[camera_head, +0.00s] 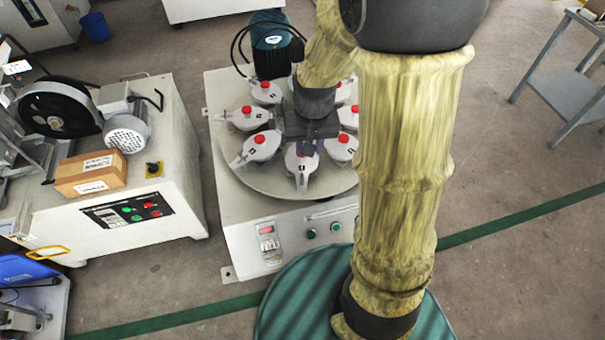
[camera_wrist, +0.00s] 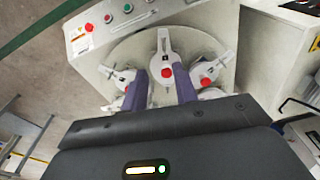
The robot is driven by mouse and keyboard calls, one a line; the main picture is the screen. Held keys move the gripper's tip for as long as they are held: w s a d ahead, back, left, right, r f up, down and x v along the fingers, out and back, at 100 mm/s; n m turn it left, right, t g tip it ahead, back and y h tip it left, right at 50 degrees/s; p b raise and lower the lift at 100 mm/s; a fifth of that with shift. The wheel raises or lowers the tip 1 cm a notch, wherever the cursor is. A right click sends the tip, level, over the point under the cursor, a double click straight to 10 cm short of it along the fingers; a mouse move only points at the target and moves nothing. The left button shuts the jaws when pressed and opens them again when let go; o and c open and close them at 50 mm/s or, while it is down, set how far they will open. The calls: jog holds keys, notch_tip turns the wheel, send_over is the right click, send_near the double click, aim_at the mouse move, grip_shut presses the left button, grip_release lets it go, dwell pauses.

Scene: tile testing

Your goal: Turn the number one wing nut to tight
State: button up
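A round turntable (camera_head: 325,192) carries a ring of several grey-white pots, most showing a red knob on top. The front pot (camera_head: 301,166) lies just below my gripper (camera_head: 309,146) in the head view. In the wrist view my gripper (camera_wrist: 161,80) has its two purple fingers apart, with a pot's grey clamp piece (camera_wrist: 164,45) and red knob (camera_wrist: 167,73) showing between them. I cannot tell whether the fingers touch it. Small dark marks on the pots are too small to read, so I cannot tell which is number one. The lower part of this pot is hidden by my gripper.
Neighbouring pots (camera_head: 262,146) stand close on both sides of my gripper. A teal motor (camera_head: 270,40) rises behind the turntable. A control panel (camera_head: 268,240) is at the machine's front. A second machine (camera_head: 170,200) with a cardboard box (camera_head: 91,174) stands left.

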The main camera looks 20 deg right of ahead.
jog(key=m+g, duration=0.1)
send_over(302, 177)
notch_tip(302, 177, down, 4)
notch_tip(302, 177, down, 17)
jog(key=b, duration=0.7)
jog(key=shift+f+b, duration=0.2)
jog(key=shift+b, duration=0.1)
grip_shut()
